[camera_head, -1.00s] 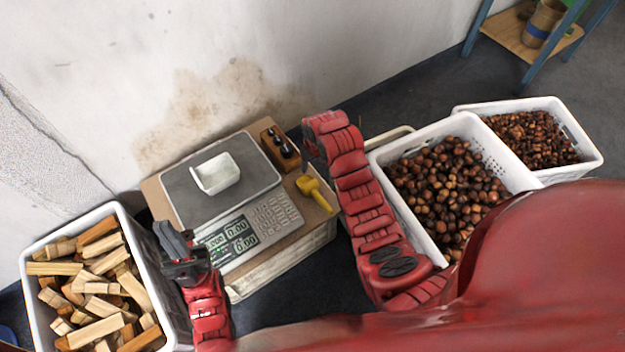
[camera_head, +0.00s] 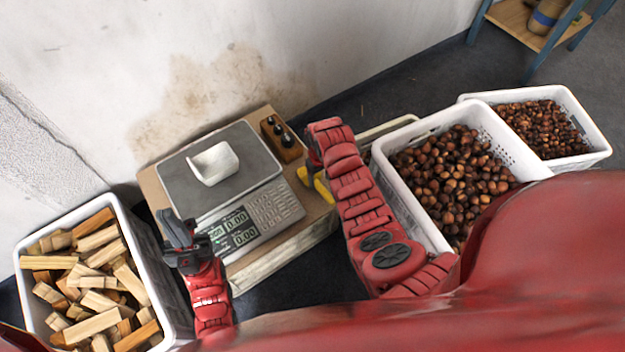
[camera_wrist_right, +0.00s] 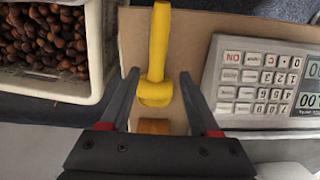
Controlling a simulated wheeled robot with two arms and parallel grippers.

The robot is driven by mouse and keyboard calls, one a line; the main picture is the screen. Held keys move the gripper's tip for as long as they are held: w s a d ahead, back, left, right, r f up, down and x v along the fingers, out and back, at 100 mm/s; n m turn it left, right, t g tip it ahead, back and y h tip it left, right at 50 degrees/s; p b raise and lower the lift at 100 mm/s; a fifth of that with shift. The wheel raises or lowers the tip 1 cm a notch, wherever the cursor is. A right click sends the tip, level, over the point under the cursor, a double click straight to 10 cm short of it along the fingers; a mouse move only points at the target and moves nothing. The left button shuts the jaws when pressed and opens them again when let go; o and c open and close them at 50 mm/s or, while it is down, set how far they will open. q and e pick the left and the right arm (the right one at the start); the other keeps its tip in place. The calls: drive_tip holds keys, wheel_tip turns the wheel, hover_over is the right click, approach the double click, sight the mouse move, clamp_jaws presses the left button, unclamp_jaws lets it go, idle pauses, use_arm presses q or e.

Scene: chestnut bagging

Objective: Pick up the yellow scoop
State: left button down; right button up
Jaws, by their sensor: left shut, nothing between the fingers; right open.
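The yellow scoop (camera_head: 322,187) lies on the cardboard-coloured top beside the scale, partly hidden by my right arm in the head view. In the right wrist view the scoop (camera_wrist_right: 158,58) points away, its near end between the two open fingers of my right gripper (camera_wrist_right: 157,85). The fingers stand on either side of it with gaps, not closed on it. In the head view the fingers of the right gripper are hidden behind its arm. My left gripper (camera_head: 176,230) is shut and empty, in front of the scale's left corner.
A scale (camera_head: 178,184) with a white tray (camera_head: 213,163) stands left of the scoop. A wooden block with dark knobs (camera_head: 283,140) is behind it. White crates of chestnuts (camera_head: 432,236) stand right, close to my right arm. A crate of wood pieces (camera_head: 158,290) is at left.

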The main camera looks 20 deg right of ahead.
sight(321, 186)
drive_tip(key=shift+d+f+b, duration=0.2)
drive_tip(key=shift+f+b, duration=0.45)
drive_tip(key=shift+f, duration=2)
clamp_jaws()
